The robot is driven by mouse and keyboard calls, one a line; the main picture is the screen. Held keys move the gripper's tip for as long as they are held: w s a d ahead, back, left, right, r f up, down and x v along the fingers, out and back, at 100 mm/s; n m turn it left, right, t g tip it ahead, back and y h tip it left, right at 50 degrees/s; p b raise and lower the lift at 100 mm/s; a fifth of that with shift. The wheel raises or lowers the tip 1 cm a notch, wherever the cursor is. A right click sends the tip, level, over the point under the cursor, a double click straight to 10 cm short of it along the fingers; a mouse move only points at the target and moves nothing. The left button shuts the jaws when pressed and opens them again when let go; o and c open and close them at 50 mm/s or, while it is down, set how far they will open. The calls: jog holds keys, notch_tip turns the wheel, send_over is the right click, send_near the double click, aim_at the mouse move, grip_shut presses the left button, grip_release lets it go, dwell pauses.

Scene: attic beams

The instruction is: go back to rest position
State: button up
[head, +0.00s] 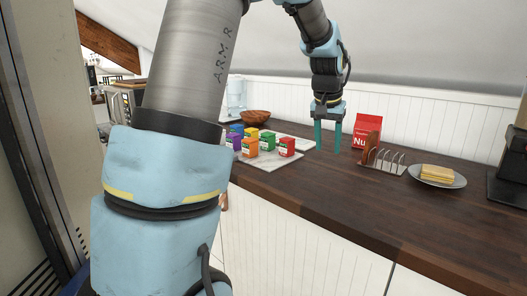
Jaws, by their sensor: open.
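My gripper (328,136) hangs from my arm with its two teal fingers pointing down over the wooden counter (335,186). The fingers are apart and nothing shows between them. Whether the fingertips touch the counter cannot be told. My arm's thick upper links fill the left middle of the view and hide part of the counter.
Several small colored boxes, including a red one (287,147), stand on a pale board (275,163). A toast rack (386,163), a plate (458,182) with bread-like slices (438,174) and a dark appliance (512,165) are to the right. A wooden bowl (255,117) stands behind. The counter's front is clear.

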jog(key=s+a+f+n, duration=0.1)
jog(key=s+a+f, duration=0.3)
jog(key=a, duration=0.4)
jog(key=s+a+f+n+g+y, duration=0.1)
jog(key=s+a+f+n, duration=0.1)
jog(key=s+a, duration=0.5)
jog(key=s+a+f+n, duration=0.1)
jog(key=s+a+f, duration=0.4)
jog(key=a, duration=0.4)
jog(key=shift+s+f+n, duration=0.35)
jog(key=shift+s+n, duration=0.05)
jog(key=shift+s, duration=0.1)
